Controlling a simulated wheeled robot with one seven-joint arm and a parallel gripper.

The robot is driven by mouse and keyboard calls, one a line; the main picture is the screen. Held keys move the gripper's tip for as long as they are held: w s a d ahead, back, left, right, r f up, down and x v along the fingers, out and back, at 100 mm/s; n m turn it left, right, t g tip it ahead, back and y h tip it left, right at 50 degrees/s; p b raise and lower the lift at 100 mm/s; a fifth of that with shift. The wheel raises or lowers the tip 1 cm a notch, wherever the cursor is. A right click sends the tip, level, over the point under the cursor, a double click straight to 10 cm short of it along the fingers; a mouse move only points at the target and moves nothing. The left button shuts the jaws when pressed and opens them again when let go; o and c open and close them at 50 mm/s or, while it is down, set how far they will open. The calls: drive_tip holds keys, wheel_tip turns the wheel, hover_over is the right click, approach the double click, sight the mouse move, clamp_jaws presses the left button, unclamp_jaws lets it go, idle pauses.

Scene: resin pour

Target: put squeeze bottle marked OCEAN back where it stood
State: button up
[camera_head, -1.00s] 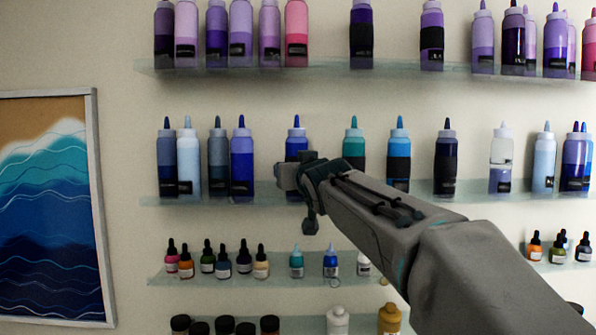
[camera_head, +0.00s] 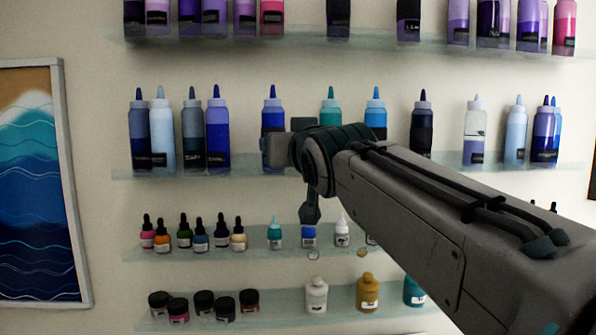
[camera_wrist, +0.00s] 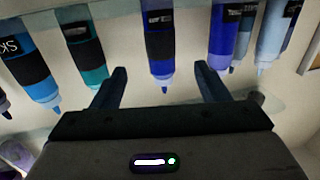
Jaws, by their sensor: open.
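A deep blue squeeze bottle with a blue tip (camera_head: 272,118) stands upright on the second shelf from the top (camera_head: 240,170). Its lower part is hidden behind my gripper (camera_head: 276,152). In the wrist view, where bottles appear upside down, this blue bottle with a dark band (camera_wrist: 158,18) lies in line with the gap between the fingers of my gripper (camera_wrist: 161,72). The fingers are open, one to each side, with nothing clamped. I cannot read OCEAN on any label, so I cannot confirm which bottle carries it.
A teal bottle (camera_head: 330,106) and a light blue bottle (camera_head: 375,110) stand close to the right, and a violet-blue bottle (camera_head: 217,135) to the left. Small dropper bottles (camera_head: 201,238) stand on the shelf below. A framed wave picture (camera_head: 40,190) hangs at left.

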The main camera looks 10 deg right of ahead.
drive_tip(key=s+d+f+m+g+h, duration=0.1)
drive_tip(key=s+d+f+g, duration=0.2)
drive_tip(key=f, duration=0.7)
drive_tip(key=s+d+f+g+h, duration=0.2)
drive_tip(key=d+f+g, duration=0.1)
drive_tip(key=f, duration=0.7)
drive_tip(key=s+d+f+g, duration=0.2)
drive_tip(key=s+f+g, duration=0.2)
drive_tip(key=s+f, duration=0.5)
drive_tip(key=s+d+f+m+g, duration=0.1)
drive_tip(key=s+f+g, duration=0.3)
drive_tip(key=s+f, duration=0.5)
wheel_tip(320, 180, down, 4)
drive_tip(key=shift+d+f, duration=0.1)
drive_tip(key=shift+d, duration=0.6)
